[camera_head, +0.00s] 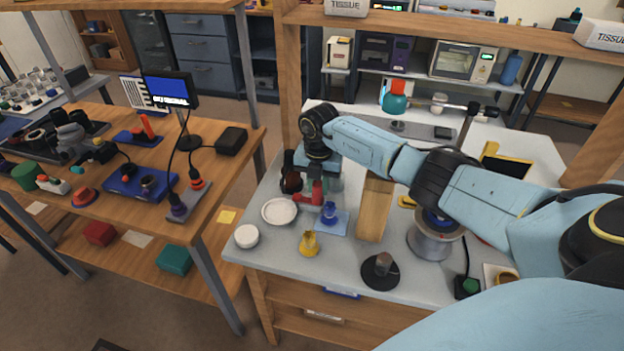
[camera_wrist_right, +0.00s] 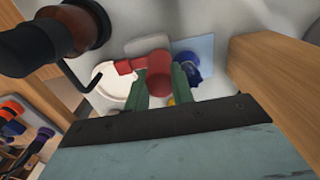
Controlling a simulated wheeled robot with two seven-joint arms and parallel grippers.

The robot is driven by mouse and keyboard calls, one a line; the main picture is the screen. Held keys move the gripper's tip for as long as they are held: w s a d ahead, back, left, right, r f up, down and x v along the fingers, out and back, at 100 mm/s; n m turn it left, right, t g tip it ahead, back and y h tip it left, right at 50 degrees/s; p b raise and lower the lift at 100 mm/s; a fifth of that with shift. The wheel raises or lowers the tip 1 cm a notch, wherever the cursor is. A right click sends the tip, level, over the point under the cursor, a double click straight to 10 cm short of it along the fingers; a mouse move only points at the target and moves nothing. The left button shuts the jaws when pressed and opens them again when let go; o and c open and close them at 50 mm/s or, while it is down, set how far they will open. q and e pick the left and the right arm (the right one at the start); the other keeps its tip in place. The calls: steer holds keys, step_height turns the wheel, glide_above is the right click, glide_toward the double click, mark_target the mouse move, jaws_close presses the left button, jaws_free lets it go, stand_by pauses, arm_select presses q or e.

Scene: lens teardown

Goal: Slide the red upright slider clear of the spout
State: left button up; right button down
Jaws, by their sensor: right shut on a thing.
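My right gripper (camera_head: 318,184) is at the left part of the white worktop, reaching down; its two green fingers (camera_wrist_right: 162,88) show in the right wrist view. They are shut on the red slider (camera_wrist_right: 157,70), with one finger on each side of it. In the head view the red slider (camera_head: 314,194) shows below the gripper, partly hidden by it. A short red piece (camera_wrist_right: 126,66) sticks out from its left side. I cannot clearly make out which part is the spout. My left gripper is not in view.
A dark brown cylinder (camera_head: 290,178) stands just left of the gripper. A white dish (camera_head: 279,211) and a blue part (camera_head: 329,212) on a blue mat are in front. A wooden block (camera_head: 374,207) stands to the right. A yellow part (camera_head: 309,244) is nearer the front edge.

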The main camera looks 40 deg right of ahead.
steer(key=shift+w, duration=0.1)
steer(key=c, duration=1.2)
jaws_free()
step_height(320, 180, up, 13)
steer(key=shift+r+p, duration=0.2)
steer(key=shift+p, duration=0.2)
